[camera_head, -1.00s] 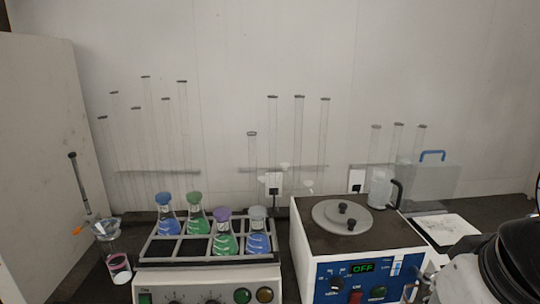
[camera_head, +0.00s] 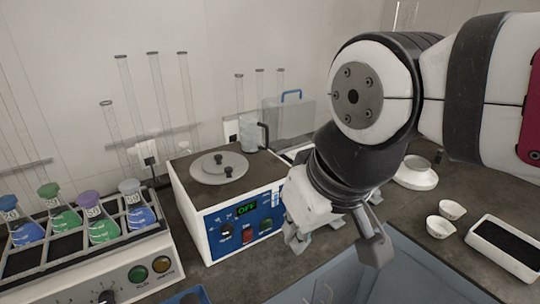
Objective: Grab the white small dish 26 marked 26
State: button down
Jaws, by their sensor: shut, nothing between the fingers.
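Two small white dishes stand on the dark bench at the right, one in front (camera_head: 440,227) and one just behind it (camera_head: 452,210). No number is legible on either, so I cannot tell which is dish 26. My gripper (camera_head: 371,250) hangs in the middle right of the view, to the left of both dishes and apart from them. It is shut and empty. My arm comes in from the upper right and covers part of the bench behind.
A blue-and-white instrument (camera_head: 240,200) showing OFF stands left of my gripper. A flask shaker (camera_head: 105,265) is further left. A white round device (camera_head: 417,175) stands behind the dishes, and a white black-topped block (camera_head: 505,248) lies right of them. A blue-grey surface (camera_head: 420,285) is in front.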

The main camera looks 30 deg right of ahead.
aim_at(438, 227)
jog(key=z, duration=0.65)
jog(key=k+j+z, duration=0.15)
jog(key=z, duration=0.25)
jog(key=k+j+z, duration=0.2)
jog(key=z, duration=0.2)
jog(key=k+j+z, duration=0.15)
jog(key=z, duration=0.25)
jog(key=l+u, duration=0.3)
jog(key=l, duration=0.35)
jog(key=k+l+u, duration=0.15)
jog(key=l+u, duration=0.15)
jog(key=l, duration=0.3)
jog(key=k+j+z, duration=0.1)
jog(key=i+j+z, duration=0.15)
jog(key=i+j, duration=0.2)
jog(key=i, duration=0.15)
jog(key=i+j+z, duration=0.15)
jog(key=i+j, duration=0.2)
jog(key=i, duration=0.15)
